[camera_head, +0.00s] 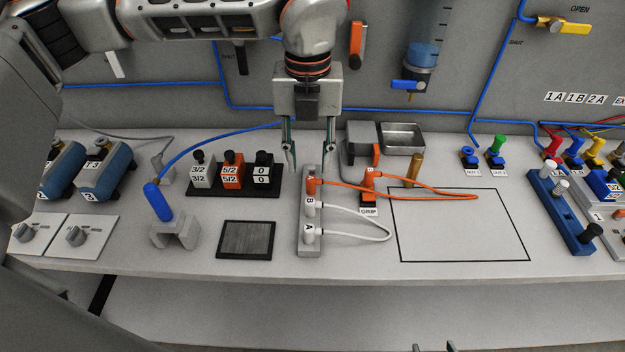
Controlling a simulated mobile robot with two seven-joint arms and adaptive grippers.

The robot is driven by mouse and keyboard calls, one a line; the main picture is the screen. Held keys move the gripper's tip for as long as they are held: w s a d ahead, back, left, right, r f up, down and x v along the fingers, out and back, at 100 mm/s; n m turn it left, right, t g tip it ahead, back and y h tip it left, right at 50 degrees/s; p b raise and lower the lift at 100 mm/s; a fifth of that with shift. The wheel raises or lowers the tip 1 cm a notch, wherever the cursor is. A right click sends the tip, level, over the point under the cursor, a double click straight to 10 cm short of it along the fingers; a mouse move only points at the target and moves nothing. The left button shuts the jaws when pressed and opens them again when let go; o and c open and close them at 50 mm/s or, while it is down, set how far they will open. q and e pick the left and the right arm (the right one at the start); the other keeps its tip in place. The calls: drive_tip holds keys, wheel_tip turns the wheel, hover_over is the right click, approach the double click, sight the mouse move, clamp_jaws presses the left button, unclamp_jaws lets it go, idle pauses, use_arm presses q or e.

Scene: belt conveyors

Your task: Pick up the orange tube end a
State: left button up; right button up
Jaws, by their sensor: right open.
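The orange tube (430,196) runs from an orange plug (311,186) at the back of a grey strip block (310,247) in a loop to the right, and back to the orange block marked GRIP (367,188). I cannot tell which end is a. My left gripper (310,163) points down with its fingers apart, over the back of the strip block, near the orange plug. Nothing shows between its fingers. Only what look like the dark fingertips of my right gripper (433,348) show at the bottom edge, spread apart.
White tubes (385,229) loop from plugs on the strip block. A black rack with labelled valves (232,172) and a blue tube fitting (158,200) stand left. A metal tray (402,136) is behind. The black-outlined area (460,232) is mostly clear, with the tube loop over its back.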

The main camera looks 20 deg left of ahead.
sight(311, 177)
use_arm(q)
drive_tip(key=f, duration=0.5)
drive_tip(key=shift+s+d+f, duration=0.1)
drive_tip(key=shift+d+f, duration=0.1)
drive_tip(key=shift+f, duration=0.1)
clamp_jaws()
